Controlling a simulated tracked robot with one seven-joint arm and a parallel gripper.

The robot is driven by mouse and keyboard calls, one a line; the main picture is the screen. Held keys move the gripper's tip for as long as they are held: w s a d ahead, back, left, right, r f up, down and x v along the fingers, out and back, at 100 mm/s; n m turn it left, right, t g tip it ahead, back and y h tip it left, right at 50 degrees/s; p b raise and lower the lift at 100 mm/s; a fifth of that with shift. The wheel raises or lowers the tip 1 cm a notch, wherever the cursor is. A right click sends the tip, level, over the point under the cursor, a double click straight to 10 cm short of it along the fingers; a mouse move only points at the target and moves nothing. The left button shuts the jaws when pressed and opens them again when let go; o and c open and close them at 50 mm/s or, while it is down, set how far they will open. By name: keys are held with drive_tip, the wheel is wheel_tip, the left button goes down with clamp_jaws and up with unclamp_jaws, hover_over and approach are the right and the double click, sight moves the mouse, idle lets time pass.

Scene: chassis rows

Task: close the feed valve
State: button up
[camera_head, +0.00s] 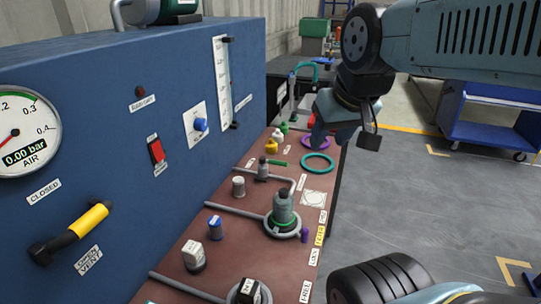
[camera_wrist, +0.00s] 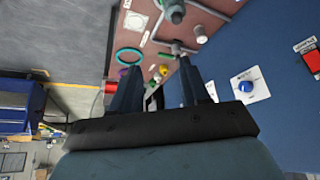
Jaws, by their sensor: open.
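A small grey valve (camera_head: 263,168) with a green lever (camera_head: 278,163) sits on a pipe on the brown bench top. No readable label names it as the feed valve. In the wrist view a grey valve body (camera_wrist: 177,47) shows just beyond my fingers, with a bit of green beside it. A yellow-handled lever (camera_head: 88,220) on the blue panel sits between CLOSED and OPEN VENT labels. My gripper (camera_wrist: 160,72) is open and empty. In the head view it hangs above the bench's far part, apart from the valve; its fingertips are hard to make out there.
The blue panel (camera_head: 120,140) stands along the left with an AIR gauge (camera_head: 17,130) at 0.00 bar, a red switch (camera_head: 156,150) and a blue knob (camera_head: 200,124). A green-ringed fitting (camera_head: 283,211) and other small parts crowd the bench. Grey floor at right is mostly clear.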

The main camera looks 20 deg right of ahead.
drive_tip(key=w+d+n, duration=0.1)
drive_tip(key=w+n, duration=0.1)
drive_tip(key=w, duration=0.4)
drive_tip(key=n+g+h, duration=0.1)
drive_tip(key=n+g, duration=0.3)
drive_tip(key=n, duration=0.5)
hover_over(278, 162)
drive_tip(key=s+a, duration=0.1)
drive_tip(key=s, duration=0.1)
wheel_tip(278, 162, down, 14)
drive_tip(key=f, duration=0.4)
drive_tip(key=w+f, duration=0.1)
drive_tip(key=f, duration=0.3)
drive_tip(key=w+d+f, duration=0.1)
drive_tip(key=f, duration=0.4)
drive_tip(key=shift+d, duration=0.1)
drive_tip(key=shift+c, duration=0.2)
drive_tip(key=shift+w, duration=0.1)
clamp_jaws()
